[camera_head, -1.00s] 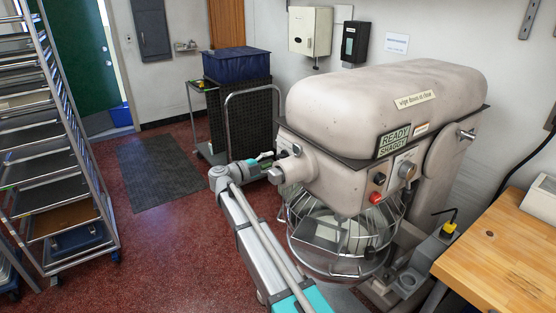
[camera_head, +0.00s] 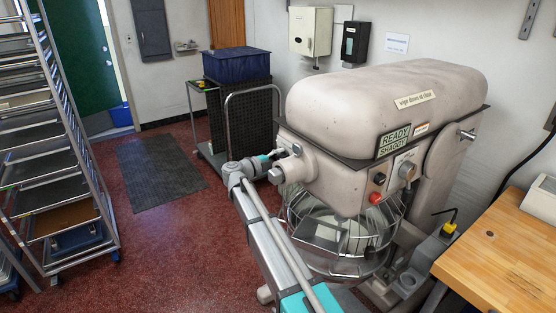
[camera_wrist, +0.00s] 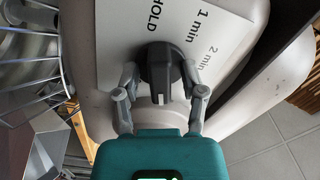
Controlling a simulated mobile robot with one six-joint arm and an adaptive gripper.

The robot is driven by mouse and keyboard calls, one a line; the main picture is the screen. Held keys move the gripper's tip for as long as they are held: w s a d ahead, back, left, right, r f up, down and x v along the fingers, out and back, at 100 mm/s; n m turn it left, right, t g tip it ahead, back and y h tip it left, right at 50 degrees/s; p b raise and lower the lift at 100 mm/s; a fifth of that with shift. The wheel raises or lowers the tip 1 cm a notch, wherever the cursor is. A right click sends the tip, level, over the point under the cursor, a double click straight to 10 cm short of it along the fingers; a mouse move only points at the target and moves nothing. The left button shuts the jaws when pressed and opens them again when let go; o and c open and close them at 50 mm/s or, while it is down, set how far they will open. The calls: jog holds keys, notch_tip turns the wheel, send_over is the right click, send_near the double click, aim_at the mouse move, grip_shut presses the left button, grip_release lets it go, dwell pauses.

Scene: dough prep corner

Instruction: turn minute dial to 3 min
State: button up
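In the wrist view the minute dial (camera_wrist: 160,68) is a dark round knob with a raised grip bar, on a pale plate (camera_wrist: 222,30) printed HOLD, 1 min and 2 min. No 3 min mark is visible. My gripper (camera_wrist: 160,72) is open, with one grey finger on each side of the dial; whether either touches it is unclear. In the head view my gripper (camera_head: 283,154) is at the left end of the beige mixer (camera_head: 385,95); the dial is hidden there.
The mixer's wire guard and bowl (camera_head: 340,235) are below its head. A wooden table (camera_head: 510,245) stands at right, a tray rack (camera_head: 60,140) at left.

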grip_shut()
jog(key=shift+n, duration=1.7)
jog(key=shift+n, duration=1.7)
